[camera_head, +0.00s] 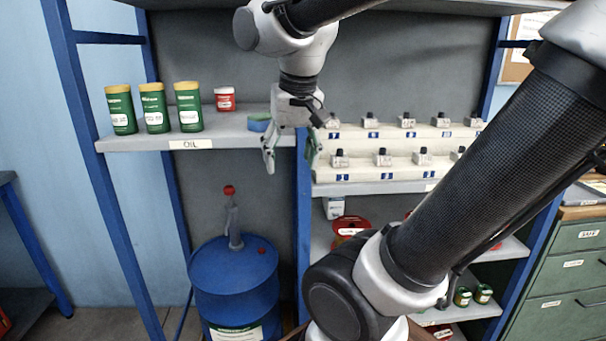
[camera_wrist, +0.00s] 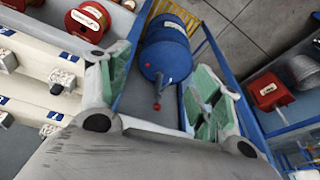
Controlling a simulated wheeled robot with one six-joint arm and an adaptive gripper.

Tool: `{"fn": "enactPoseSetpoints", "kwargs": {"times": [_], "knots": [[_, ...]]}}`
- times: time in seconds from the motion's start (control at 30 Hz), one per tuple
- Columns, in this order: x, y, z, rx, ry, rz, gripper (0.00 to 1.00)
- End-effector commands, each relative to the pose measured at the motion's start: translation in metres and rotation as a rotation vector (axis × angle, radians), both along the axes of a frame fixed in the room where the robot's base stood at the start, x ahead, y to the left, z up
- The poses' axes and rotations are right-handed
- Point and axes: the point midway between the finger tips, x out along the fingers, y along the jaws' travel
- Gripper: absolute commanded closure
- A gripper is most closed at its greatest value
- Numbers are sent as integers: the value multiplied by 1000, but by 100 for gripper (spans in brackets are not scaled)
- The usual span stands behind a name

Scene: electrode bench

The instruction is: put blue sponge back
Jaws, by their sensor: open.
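The blue sponge (camera_head: 259,122), with a green layer, lies at the right end of the shelf labelled OIL (camera_head: 232,142) in the head view. My gripper (camera_head: 290,158) hangs in front of the shelf, just right of the sponge, fingers pointing down. It is open, with nothing between its fingers. In the wrist view my gripper (camera_wrist: 158,85) shows spread fingers with green pads. I cannot make out the sponge in that view. Whether the gripper touches the sponge is unclear.
Several green cans (camera_head: 154,108) and a red-and-white tub (camera_head: 225,99) stand on the OIL shelf. A blue drum (camera_head: 234,285) with a tap stands below it. A stepped white rack (camera_head: 395,165) with small numbered parts is at right, past a blue post (camera_head: 304,200).

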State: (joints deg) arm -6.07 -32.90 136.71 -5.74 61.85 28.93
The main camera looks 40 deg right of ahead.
Motion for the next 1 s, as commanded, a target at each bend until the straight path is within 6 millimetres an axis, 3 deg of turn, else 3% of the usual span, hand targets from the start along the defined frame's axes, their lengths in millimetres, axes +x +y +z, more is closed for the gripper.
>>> {"fn": "enactPoseSetpoints", "kwargs": {"times": [0.1,0.23,1.0], "knots": [[-31,-5,-20,-17,-59,195,36],[-45,-5,-32,-42,-96,319,36],[-47,-5,-35,-51,-104,354,36]]}}
